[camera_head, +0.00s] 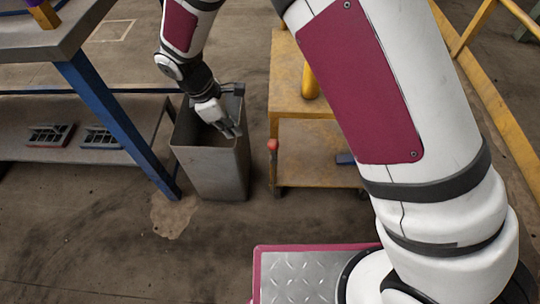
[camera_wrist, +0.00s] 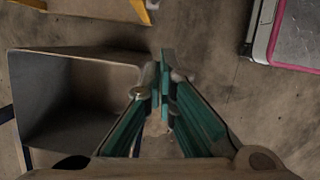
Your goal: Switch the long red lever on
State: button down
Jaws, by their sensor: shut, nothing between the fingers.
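A small red knob (camera_head: 272,145) shows at the left edge of the yellow cart, just right of the grey bin. I cannot tell whether it is the end of the long red lever; no long red lever shows clearly in either view. My gripper (camera_head: 232,132) points down at the bin's opening in the head view, near its right side. In the wrist view my gripper (camera_wrist: 164,62) has its teal-padded fingers close together, with nothing between them. The bin's opening lies left of the fingers there.
The open grey bin (camera_head: 208,174) stands on the floor; it also shows in the wrist view (camera_wrist: 100,56). The yellow cart (camera_head: 296,131) bears a yellow cylinder (camera_head: 310,82). A blue-legged table (camera_head: 105,112) stands left, with trays (camera_head: 101,137) on its lower shelf. Floor in front is clear.

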jog(key=shift+s, duration=0.1)
jog(key=d+f+b, duration=0.5)
jog(key=d+f, duration=0.1)
jog(key=f, duration=0.3)
jog(key=shift+w+d+f, duration=0.2)
jog(key=shift+w+d, duration=0.2)
dwell(0.4)
jog(key=shift+d+r+p, duration=0.25)
jog(key=shift+d+p, duration=0.15)
jog(key=shift+d, duration=0.3)
